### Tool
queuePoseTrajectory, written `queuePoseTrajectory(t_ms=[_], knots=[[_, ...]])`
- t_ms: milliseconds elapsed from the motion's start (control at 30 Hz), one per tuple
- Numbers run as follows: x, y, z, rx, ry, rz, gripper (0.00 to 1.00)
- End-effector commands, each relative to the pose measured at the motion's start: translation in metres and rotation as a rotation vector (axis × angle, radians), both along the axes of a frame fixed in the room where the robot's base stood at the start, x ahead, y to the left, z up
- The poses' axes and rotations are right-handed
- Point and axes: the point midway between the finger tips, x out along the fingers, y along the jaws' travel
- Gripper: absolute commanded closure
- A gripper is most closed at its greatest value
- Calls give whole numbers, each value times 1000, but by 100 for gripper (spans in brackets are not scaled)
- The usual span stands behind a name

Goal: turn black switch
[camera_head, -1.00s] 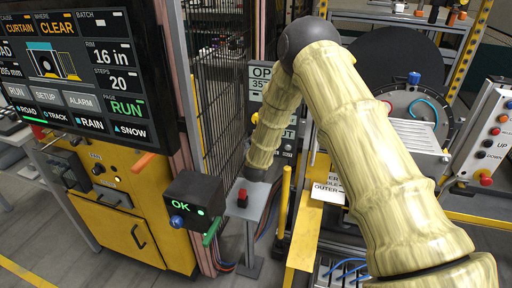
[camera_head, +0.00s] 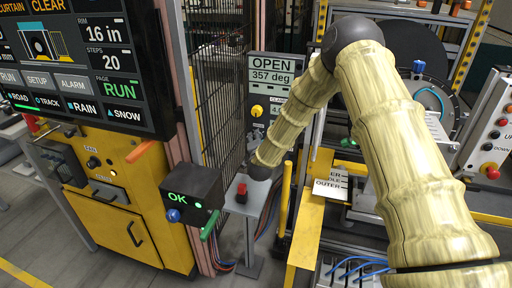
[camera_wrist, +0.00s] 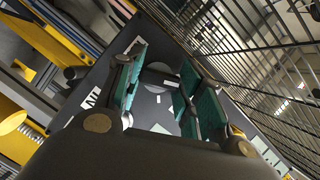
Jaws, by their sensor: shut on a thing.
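My gripper (camera_wrist: 166,88) shows in the wrist view, its teal-padded fingers close in front of a dark panel (camera_wrist: 140,48) with white marks. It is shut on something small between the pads. I take this to be the black switch, though the fingers hide most of it. A grey round patch lies on the panel behind the fingers.
A yellow knob (camera_head: 256,111) sits on the panel above my wrist. A wire fence (camera_head: 215,80) stands left of it. A red button (camera_head: 241,190) on a small stand and a black OK box (camera_head: 193,188) are close below. A yellow post (camera_head: 284,195) stands to the right.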

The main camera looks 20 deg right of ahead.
Motion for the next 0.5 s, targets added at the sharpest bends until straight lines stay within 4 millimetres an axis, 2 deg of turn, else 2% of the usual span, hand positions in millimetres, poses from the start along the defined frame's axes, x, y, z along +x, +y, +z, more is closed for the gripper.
queuePoseTrajectory(t_ms=[33, 500], knots=[[-1, -2, -9, 40, -23, -3, 87], [-1, -2, -10, 377, -252, -3, 87]])
